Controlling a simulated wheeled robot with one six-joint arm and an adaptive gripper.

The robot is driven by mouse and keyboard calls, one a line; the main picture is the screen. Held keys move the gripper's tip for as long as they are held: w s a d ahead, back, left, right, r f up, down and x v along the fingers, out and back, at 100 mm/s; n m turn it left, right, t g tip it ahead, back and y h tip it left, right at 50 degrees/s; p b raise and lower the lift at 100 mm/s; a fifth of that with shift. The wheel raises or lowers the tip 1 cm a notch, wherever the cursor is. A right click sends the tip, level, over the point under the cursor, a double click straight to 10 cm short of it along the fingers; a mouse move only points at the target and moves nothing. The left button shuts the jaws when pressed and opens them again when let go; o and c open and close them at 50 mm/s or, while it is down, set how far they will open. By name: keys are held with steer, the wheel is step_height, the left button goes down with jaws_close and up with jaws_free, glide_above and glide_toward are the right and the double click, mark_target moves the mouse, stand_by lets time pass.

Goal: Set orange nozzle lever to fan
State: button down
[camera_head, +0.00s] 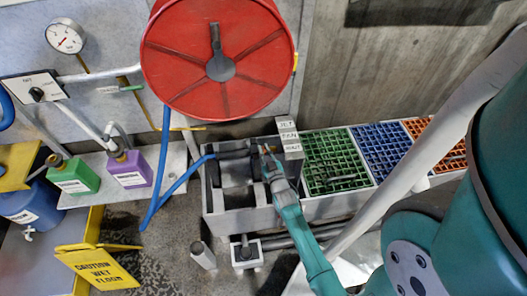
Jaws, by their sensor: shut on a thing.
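The orange nozzle lever (265,148) shows as a small orange spot at the tip of my gripper. My gripper (267,158) is shut on it, and the fingers hide most of the lever. The dark nozzle (236,150) lies in a grey holder, with a blue hose running to it from the left. A pale label plate (289,139) stands just right of the lever. It carries stacked words; the upper ones look like JET and FAN, and the lowest is hard to read. The lever's exact setting cannot be told.
A red hose reel (218,55) hangs above the nozzle. Green (335,160), blue (382,150) and orange (430,140) grates lie to the right. Green (74,177) and purple (129,168) bottles stand left. A yellow wet-floor sign (100,268) is at lower left.

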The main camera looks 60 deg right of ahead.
mark_target(263, 148)
steer(key=shift+r, duration=0.1)
steer(key=shift+w+d+r+g+y, duration=0.25)
steer(key=shift+w+g+y, duration=0.05)
steer(key=shift+g+y, duration=0.35)
steer(key=shift+w+d+r+m+g+y, duration=0.3)
steer(key=shift+d+g+y, duration=0.15)
steer(key=shift+g+y, duration=0.25)
steer(key=shift+w+d+g+y, duration=0.3)
steer(key=shift+d+g+y, duration=0.1)
steer(key=shift+g+y, duration=0.3)
steer(key=shift+w+d+g+y, duration=0.25)
steer(key=shift+d+g+y, duration=0.1)
steer(key=shift+g+y, duration=0.25)
steer(key=c, duration=1.2)
jaws_free()
steer(key=shift+o, duration=0.2)
